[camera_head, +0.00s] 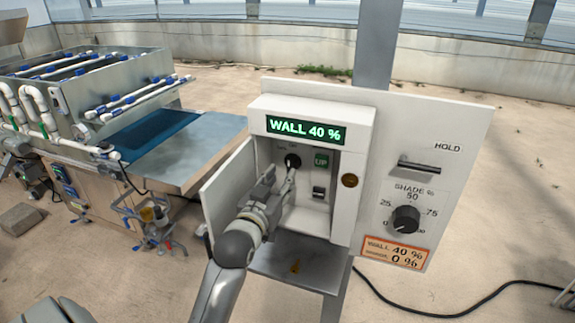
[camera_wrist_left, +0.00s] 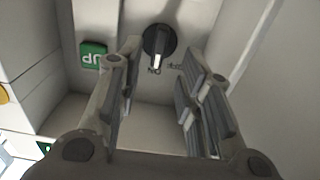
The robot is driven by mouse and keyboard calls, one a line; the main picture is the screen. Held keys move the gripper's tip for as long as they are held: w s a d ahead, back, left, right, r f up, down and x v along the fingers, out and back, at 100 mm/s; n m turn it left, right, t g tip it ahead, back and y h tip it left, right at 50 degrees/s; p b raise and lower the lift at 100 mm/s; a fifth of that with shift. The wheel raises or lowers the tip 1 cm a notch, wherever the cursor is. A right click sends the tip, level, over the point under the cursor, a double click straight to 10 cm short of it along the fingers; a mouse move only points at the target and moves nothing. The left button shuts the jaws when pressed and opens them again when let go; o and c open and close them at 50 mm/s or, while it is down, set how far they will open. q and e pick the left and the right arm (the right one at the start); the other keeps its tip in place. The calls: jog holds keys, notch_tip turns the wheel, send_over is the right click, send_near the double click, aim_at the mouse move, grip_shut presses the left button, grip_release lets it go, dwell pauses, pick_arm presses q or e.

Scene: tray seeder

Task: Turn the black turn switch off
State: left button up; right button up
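The black turn switch (camera_head: 292,161) sits on the back wall of an open white control box (camera_head: 353,185), left of a green UP button (camera_head: 321,160). In the left wrist view, the switch (camera_wrist_left: 159,42) appears upside down, its white-marked pointer towards the letters ON. My left gripper (camera_head: 280,176) reaches into the box. In the left wrist view, its fingers (camera_wrist_left: 161,75) are open and apart, one on each side of the switch's line, with a gap between them. Contact with the switch cannot be told. My right gripper is not in view.
The box's open door (camera_head: 229,190) stands on the left. A small black rocker (camera_head: 318,192) is below UP. The display (camera_head: 306,130) reads WALL 40 %. A HOLD handle (camera_head: 419,167) and shade dial (camera_head: 405,219) are on the right. A bench (camera_head: 185,150) stands left.

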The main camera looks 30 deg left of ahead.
aim_at(289, 167)
pick_arm(q)
jog(key=shift+p+x, duration=0.6)
jog(key=shift+x, duration=2)
jog(key=shift+d, duration=0.1)
grip_shut()
